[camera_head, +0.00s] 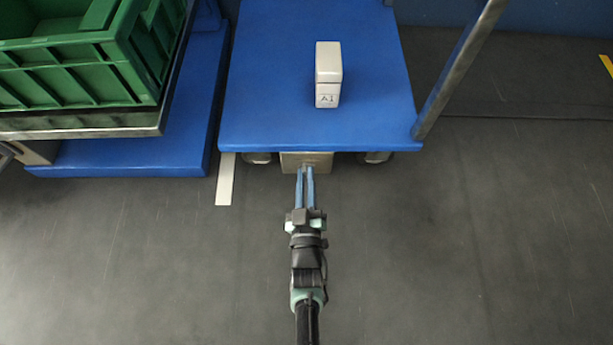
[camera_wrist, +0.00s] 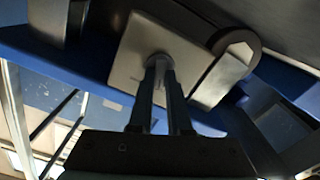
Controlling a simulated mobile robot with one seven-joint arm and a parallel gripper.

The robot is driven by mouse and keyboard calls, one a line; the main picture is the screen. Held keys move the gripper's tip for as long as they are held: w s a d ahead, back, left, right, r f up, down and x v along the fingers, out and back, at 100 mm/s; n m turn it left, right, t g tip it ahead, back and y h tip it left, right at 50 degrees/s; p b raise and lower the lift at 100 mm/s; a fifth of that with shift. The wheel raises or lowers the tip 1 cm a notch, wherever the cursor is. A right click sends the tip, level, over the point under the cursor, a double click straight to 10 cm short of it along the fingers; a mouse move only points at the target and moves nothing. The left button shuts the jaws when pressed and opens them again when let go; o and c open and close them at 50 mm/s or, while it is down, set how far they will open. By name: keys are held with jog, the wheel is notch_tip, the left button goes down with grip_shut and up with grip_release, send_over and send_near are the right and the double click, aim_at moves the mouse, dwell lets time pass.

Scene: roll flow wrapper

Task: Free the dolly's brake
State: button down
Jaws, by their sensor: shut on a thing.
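The dolly (camera_head: 270,60) is a blue flat platform with wheels under its front edge and a metal handle post at its right. A beige brake box (camera_head: 318,162) sits under the middle of that edge; in the wrist view its pale plate (camera_wrist: 135,60) shows with a round knob (camera_wrist: 158,60) at its face. My gripper (camera_head: 305,172) reaches to this box from the front, its long blue fingers close together. In the wrist view the fingertips (camera_wrist: 160,66) are shut on the knob, which they partly hide.
A small white box labelled A1 (camera_head: 328,75) stands on the dolly. At the left, a green crate (camera_head: 75,70) rests on a metal-edged shelf above another blue platform (camera_head: 130,155). The dark floor (camera_head: 460,240) in front is clear, with a white stripe (camera_head: 225,180).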

jog(key=shift+f+n, duration=0.1)
jog(key=shift+n, duration=0.6)
jog(key=shift+s, duration=0.1)
jog(key=c, duration=0.9)
grip_release()
jog(key=shift+o, duration=0.2)
jog(key=s+p, duration=0.5)
jog(key=s, duration=0.8)
jog(key=shift+w, duration=0.1)
